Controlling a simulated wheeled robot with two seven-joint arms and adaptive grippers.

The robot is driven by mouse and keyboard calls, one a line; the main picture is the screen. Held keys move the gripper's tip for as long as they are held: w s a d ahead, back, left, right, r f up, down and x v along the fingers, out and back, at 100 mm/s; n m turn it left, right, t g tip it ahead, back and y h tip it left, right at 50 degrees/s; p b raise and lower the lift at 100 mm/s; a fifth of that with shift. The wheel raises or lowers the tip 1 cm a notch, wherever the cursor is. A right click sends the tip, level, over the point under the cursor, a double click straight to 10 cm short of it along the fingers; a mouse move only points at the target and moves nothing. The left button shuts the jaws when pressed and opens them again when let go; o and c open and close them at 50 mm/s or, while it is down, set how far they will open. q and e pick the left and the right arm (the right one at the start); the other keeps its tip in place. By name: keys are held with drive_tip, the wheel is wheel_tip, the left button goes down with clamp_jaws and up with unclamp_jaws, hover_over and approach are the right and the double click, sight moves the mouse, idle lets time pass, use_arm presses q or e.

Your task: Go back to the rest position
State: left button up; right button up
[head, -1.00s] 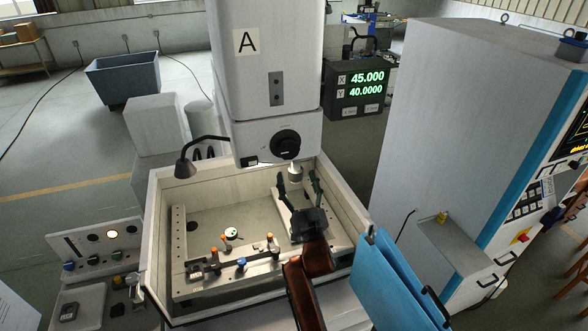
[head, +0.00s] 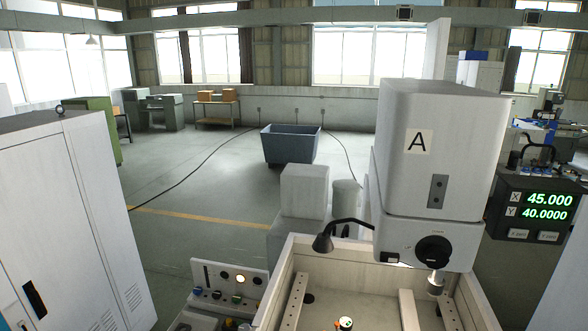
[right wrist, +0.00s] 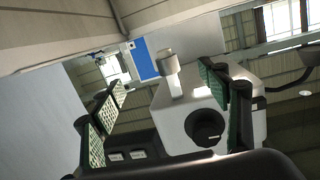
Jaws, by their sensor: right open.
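My right gripper (right wrist: 165,110) shows only in the right wrist view. Its two fingers with green ribbed pads stand wide apart, with nothing between them. Beyond the fingers is the underside of the white machine head with a black round knob (right wrist: 207,128) and a short pale spindle nose (right wrist: 167,66). In the head view the machine head marked A (head: 440,150) stands at the right, over the machine's open tank (head: 284,285). Neither of my grippers shows in the head view, and my left gripper is in no view.
A readout (head: 540,205) shows 45.000 and 40.0000 at the right. A tall white cabinet (head: 70,210) stands at the left. A control panel (head: 228,285) adjoins the tank, with a black lamp (head: 325,242) over its rim. A blue-grey bin (head: 290,144) stands on open floor behind.

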drive_tip(key=s+a+f+n+g+y, duration=0.2)
drive_tip(key=s+f+g, duration=0.4)
drive_tip(key=s+f, duration=0.75)
drive_tip(key=s+a+f+n+g+y, duration=0.1)
drive_tip(key=s+a+f+g, duration=0.3)
drive_tip(key=s, duration=0.5)
drive_tip(key=s+a+f+n+g+y, duration=0.2)
drive_tip(key=s+f, duration=0.5)
drive_tip(key=s, duration=0.1)
wheel_tip(320, 180, down, 36)
drive_tip(key=g+b, duration=0.1)
drive_tip(key=b, duration=0.8)
use_arm(q)
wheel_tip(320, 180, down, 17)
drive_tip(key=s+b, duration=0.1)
drive_tip(key=b, duration=0.6)
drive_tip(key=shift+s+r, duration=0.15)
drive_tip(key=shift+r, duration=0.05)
use_arm(e)
drive_tip(key=s+f, duration=1)
drive_tip(key=f, duration=0.4)
drive_tip(key=s+a+f+n+g, duration=0.1)
drive_tip(key=s+f, duration=1)
drive_tip(key=f, duration=0.2)
drive_tip(key=shift+f, duration=0.4)
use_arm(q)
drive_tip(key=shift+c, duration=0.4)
use_arm(e)
drive_tip(key=shift+c, duration=0.4)
